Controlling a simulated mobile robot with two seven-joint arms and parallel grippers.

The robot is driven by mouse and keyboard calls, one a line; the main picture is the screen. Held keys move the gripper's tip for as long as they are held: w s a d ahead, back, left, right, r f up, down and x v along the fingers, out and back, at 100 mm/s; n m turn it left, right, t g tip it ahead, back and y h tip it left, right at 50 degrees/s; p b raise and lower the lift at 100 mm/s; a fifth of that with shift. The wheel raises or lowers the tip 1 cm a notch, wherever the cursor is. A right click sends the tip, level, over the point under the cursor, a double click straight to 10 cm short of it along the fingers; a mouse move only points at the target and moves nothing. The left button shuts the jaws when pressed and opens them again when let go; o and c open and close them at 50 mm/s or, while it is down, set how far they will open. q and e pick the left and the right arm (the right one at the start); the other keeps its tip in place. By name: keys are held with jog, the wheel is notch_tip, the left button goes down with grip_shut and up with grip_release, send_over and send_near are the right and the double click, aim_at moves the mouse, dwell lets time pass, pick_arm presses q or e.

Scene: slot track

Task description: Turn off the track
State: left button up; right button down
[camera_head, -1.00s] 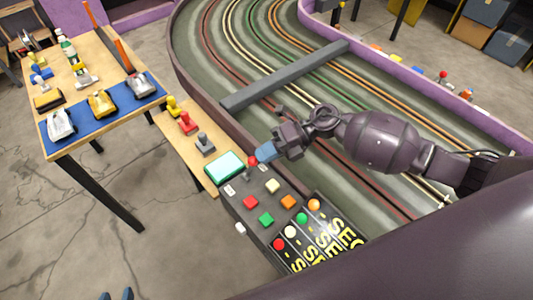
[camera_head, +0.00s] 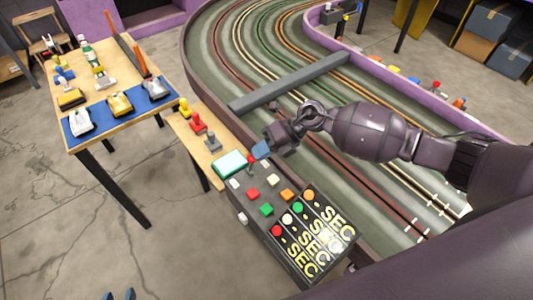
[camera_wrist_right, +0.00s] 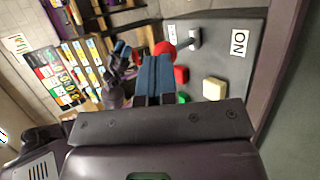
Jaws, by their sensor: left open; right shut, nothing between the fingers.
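A dark control panel (camera_head: 240,205) beside the track (camera_head: 300,110) carries a lever switch with a red knob (camera_head: 251,158). The red knob (camera_wrist_right: 164,50) and its grey shaft (camera_wrist_right: 195,38) also show in the right wrist view. An ON label (camera_wrist_right: 240,42) lies to the right of the shaft there; a smaller label (camera_wrist_right: 172,30) on the other side is unreadable. My right gripper (camera_head: 261,150) is shut and empty, its blue fingers right beside the knob; contact is unclear.
Several coloured buttons (camera_head: 267,209) and SEC displays (camera_head: 322,237) fill the panel near the lever. A teal pad (camera_head: 230,163) and several joysticks (camera_head: 198,122) stand beyond. A table (camera_head: 110,145) with toy cars is at left. A grey beam (camera_head: 290,82) spans the track.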

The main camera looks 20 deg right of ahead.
aim_at(253, 161)
jog(key=shift+s+a+r+p, duration=0.2)
jog(key=shift+a+r+p, duration=0.45)
jog(key=shift+p, duration=0.35)
jog(key=shift+s+a+r+h+p, duration=0.15)
jog(key=shift+a+h+p, duration=0.4)
jog(key=shift+p, duration=0.6)
jog(key=shift+s+a+f, duration=0.1)
jog(key=shift+f, duration=0.45)
pick_arm(q)
jog(key=r, duration=0.5)
jog(key=shift+w+a+r, duration=0.1)
jog(key=shift+w+r, duration=0.2)
jog(key=shift+w, duration=0.1)
pick_arm(e)
jog(key=shift+r, duration=0.2)
jog(key=shift+r+p, duration=0.5)
jog(key=shift+r, duration=0.15)
pick_arm(q)
jog(key=shift+r+t, duration=0.3)
jog(key=shift+r, duration=0.5)
jog(key=shift+f, duration=0.1)
